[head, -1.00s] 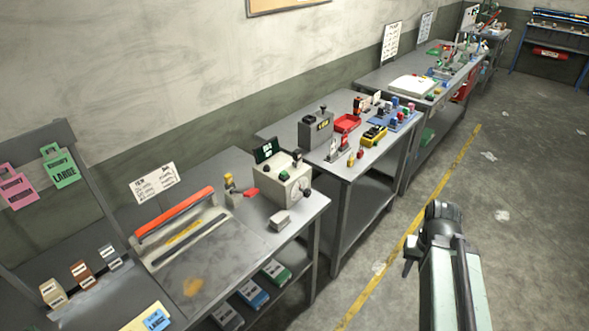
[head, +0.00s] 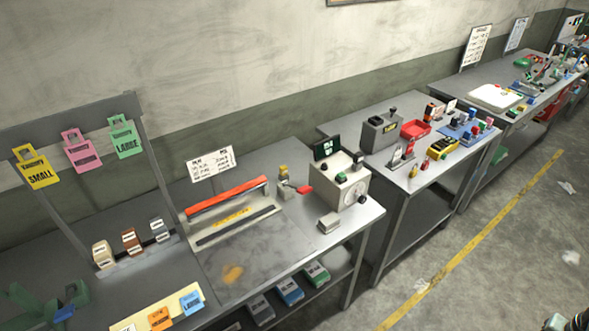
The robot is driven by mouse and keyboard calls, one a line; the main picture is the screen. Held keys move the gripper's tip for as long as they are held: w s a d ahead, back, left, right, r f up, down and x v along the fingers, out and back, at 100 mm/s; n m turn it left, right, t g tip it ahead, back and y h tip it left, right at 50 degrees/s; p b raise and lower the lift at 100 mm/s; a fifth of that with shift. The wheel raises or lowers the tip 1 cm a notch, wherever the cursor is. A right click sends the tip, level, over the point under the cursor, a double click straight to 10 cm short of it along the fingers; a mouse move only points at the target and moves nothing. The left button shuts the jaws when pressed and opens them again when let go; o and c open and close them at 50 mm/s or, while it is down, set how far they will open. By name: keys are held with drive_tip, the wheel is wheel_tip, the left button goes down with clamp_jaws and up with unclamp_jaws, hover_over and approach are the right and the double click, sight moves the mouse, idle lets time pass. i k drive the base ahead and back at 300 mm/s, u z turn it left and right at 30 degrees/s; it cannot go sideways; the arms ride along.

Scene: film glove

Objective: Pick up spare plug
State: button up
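I cannot tell which thing is the spare plug. Several small coloured pieces, among them a red one (head: 490,122), stand on and around a blue tray (head: 462,128) on the middle table; they are too small to make out. A dark part of my arm or gripper (head: 558,322) just enters the bottom right corner, far from the tables. Its fingers cannot be made out.
The near bench holds an orange-red bar sealer (head: 228,195), a grey box machine with a dial (head: 340,185) and coloured cards (head: 158,318). The middle table (head: 412,182) also has a red tray (head: 415,129). Floor (head: 510,250) right of the tables looks open.

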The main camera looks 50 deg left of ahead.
sight(282, 169)
drive_tip(key=u, duration=0.05)
drive_tip(key=i, duration=5.05)
drive_tip(key=u, duration=5.45)
drive_tip(key=i, duration=1.1)
drive_tip(key=z, duration=0.1)
